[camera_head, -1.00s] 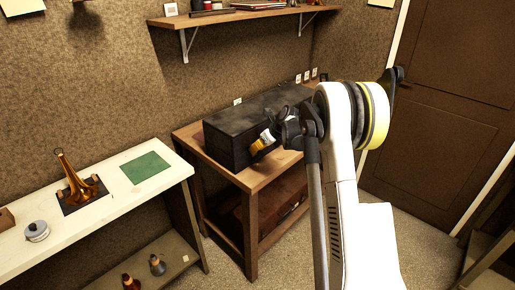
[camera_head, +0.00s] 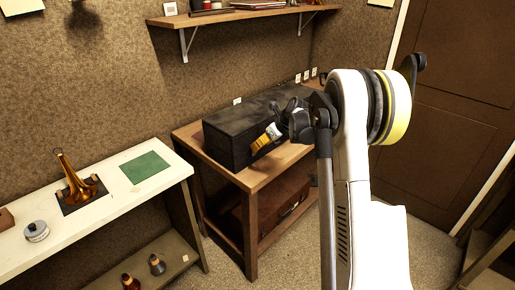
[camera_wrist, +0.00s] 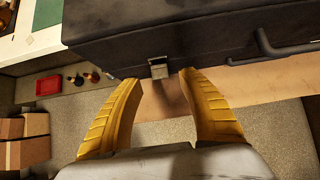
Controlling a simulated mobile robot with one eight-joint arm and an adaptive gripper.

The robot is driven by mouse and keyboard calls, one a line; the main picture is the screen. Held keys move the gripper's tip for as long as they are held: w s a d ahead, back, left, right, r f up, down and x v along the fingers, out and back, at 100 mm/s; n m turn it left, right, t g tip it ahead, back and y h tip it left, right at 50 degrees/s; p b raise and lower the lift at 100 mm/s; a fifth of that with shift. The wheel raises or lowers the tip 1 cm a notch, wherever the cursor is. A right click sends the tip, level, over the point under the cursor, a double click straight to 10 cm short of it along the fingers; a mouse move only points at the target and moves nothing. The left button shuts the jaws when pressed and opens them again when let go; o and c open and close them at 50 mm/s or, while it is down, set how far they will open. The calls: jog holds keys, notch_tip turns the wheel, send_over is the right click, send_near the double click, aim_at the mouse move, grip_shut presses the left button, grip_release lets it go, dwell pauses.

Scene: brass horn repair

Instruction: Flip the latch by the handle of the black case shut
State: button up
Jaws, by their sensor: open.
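The long black case (camera_head: 232,138) lies closed on the wooden table, and its front fills the top of the wrist view (camera_wrist: 200,22). A small metal latch (camera_wrist: 158,68) shows on the case's front lower edge. The dark handle (camera_wrist: 285,48) is to the right of the latch. My gripper (camera_wrist: 158,76) is open, with its yellow fingers one on each side of the latch and nothing held. I cannot tell whether the fingers touch the case. In the head view my gripper (camera_head: 267,138) is at the case's front, and my arm hides the case's right part.
The wooden table (camera_head: 262,180) has a narrow bare strip before the case. A pale bench (camera_head: 115,200) at left holds a brass horn part (camera_head: 72,178) and a green mat (camera_head: 145,167). A shelf (camera_head: 235,16) hangs above. A brown case (camera_head: 285,208) lies below.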

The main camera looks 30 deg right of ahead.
jog(key=v, duration=0.7)
jog(key=shift+s+r, duration=0.2)
jog(key=shift+r, duration=0.1)
jog(key=s+a+r+n+h+b, duration=0.1)
jog(key=s+a+r+n, duration=0.2)
jog(key=s+a+n, duration=0.4)
jog(key=s+a+r+n+b, duration=0.1)
jog(key=s+a+r+n, duration=0.3)
jog(key=s+a+n, duration=0.35)
jog(key=s+a+f+n, duration=0.3)
jog(key=s+a+n, duration=0.1)
jog(key=s+n, duration=0.4)
jog(key=s+a+f+n+h+b, duration=0.1)
jog(key=s+a+f+n, duration=0.2)
jog(key=s+n, duration=0.6)
jog(key=s+a, duration=0.1)
jog(key=s, duration=0.2)
jog(key=shift+s+a+h+b, duration=0.2)
jog(key=shift+h+b, duration=0.1)
jog(key=shift+f+n, duration=0.15)
jog(key=shift+n, duration=0.1)
